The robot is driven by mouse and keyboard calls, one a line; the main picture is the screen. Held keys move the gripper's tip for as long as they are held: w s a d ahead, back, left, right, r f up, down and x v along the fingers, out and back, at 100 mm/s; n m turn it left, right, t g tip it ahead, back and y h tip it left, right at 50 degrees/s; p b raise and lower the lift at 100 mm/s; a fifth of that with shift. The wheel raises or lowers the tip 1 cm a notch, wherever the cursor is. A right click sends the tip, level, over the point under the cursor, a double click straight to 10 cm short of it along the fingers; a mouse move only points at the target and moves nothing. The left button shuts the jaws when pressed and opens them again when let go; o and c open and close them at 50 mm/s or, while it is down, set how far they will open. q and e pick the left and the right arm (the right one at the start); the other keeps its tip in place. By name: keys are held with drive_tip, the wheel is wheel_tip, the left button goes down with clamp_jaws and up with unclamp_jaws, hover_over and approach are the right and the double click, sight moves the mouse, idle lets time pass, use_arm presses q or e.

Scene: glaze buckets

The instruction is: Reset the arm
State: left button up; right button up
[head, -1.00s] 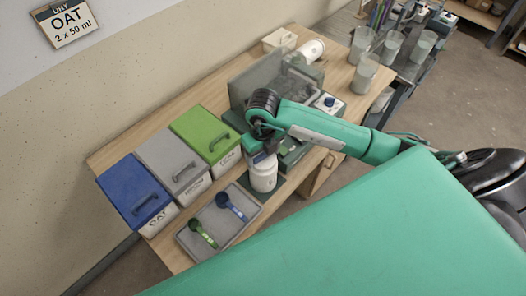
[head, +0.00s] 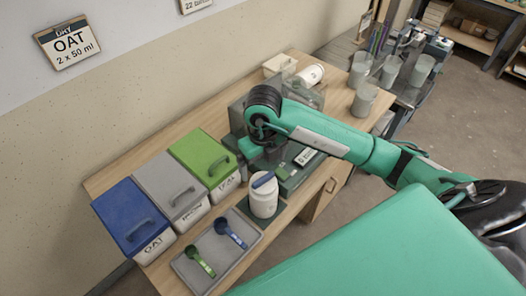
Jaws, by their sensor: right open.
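My right arm comes in from the right. My right gripper (head: 254,150) points down over the table, above and behind the white jar (head: 264,205); it looks empty, and its fingers are small and partly hidden by my wrist. The white jar stands upright on a dark mat, with something blue at its top. My left gripper is not in view.
Blue (head: 132,218), grey (head: 168,187) and green (head: 204,158) lidded bins stand along the wall. A grey tray (head: 218,252) holds a blue scoop (head: 229,233) and a green scoop (head: 200,263). Translucent cups (head: 364,99) stand at the back right.

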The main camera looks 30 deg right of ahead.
wheel_tip(320, 180, up, 6)
drive_tip(key=shift+r, duration=0.2)
